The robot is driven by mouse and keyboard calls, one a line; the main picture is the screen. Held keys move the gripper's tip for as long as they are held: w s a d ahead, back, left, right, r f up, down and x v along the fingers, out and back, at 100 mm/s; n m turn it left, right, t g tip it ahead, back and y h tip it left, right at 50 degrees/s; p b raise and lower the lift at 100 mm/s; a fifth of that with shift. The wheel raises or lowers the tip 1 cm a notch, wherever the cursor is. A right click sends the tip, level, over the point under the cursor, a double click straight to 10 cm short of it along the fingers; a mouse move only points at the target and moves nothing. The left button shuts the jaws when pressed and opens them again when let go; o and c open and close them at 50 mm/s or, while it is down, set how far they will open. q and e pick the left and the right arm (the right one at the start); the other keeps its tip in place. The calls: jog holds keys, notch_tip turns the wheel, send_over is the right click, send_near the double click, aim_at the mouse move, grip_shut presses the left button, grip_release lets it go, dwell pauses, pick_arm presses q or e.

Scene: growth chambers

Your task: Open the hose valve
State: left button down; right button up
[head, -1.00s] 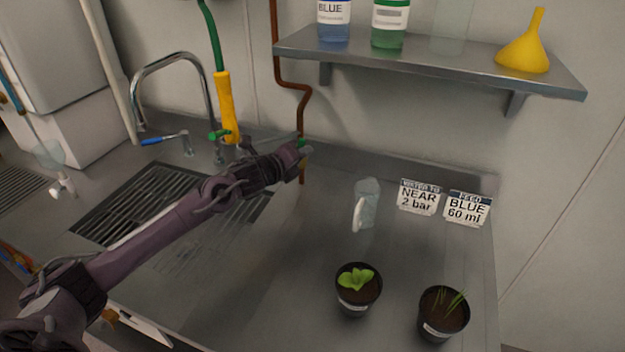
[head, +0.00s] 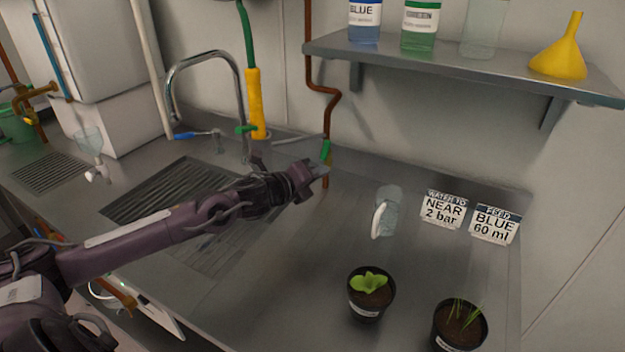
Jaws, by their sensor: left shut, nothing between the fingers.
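A green valve handle (head: 326,151) stands upright at the lower end of the copper pipe (head: 328,105) by the back wall. A second green lever (head: 245,129) sticks out sideways at the foot of the yellow sleeve (head: 255,100) on the green hose (head: 244,35). I cannot tell from labels which one is the hose valve. My left gripper (head: 318,170) is shut and empty, just below and in front of the handle on the pipe. It hides part of the pipe's lower end; I cannot tell whether it touches. My right gripper is not in view.
A sink drainer (head: 150,190) and curved tap (head: 172,85) are left. A clear jug (head: 386,212), two label cards (head: 443,209) and two potted plants (head: 371,293) stand right. A shelf (head: 450,66) with bottles and a yellow funnel (head: 560,52) hangs above.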

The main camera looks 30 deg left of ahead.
pick_arm(q)
jog(key=shift+v, duration=0.95)
jog(key=shift+a, duration=0.1)
